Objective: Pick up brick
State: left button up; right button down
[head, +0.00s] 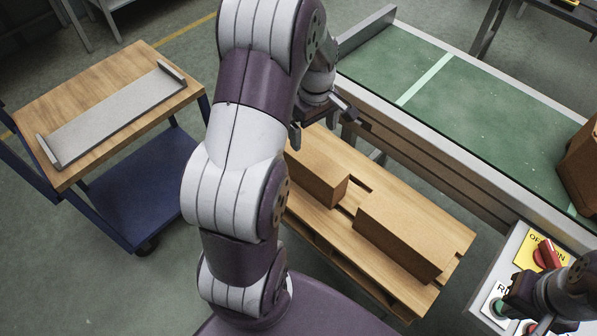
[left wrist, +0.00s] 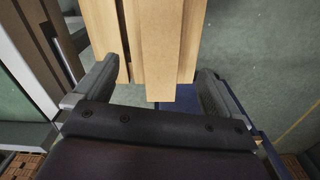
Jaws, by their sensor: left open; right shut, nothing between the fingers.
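Two brown rectangular bricks lie on a wooden pallet (head: 350,192): the far-left brick (head: 318,176) and the near-right brick (head: 405,232). My left gripper (head: 322,122) is open above the far end of the far-left brick, which my left arm partly hides. In the left wrist view, a brick (left wrist: 172,50) extends between the open fingers (left wrist: 152,88), with a gap on each side; contact does not show. My right gripper (head: 512,303) is shut and empty by the control box.
The green conveyor (head: 480,100) with metal rails runs behind the pallet. A blue cart (head: 100,85) with a wooden top and a grey tray (head: 110,115) stands at left. The control box (head: 507,262) with a red switch and buttons is at lower right.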

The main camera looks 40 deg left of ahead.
aim_at(307, 154)
pick_arm(q)
jog(key=shift+w+a+f+n, duration=0.25)
jog(key=shift+a+f+n, duration=0.7)
jog(key=shift+f, duration=0.25)
jog(key=f, duration=1.1)
jog(key=shift+s+d, duration=0.15)
jog(key=shift+s, duration=0.2)
jog(key=shift+w+f, duration=0.1)
jog(key=shift+f, duration=0.1)
grip_shut()
jog(key=shift+r, duration=0.1)
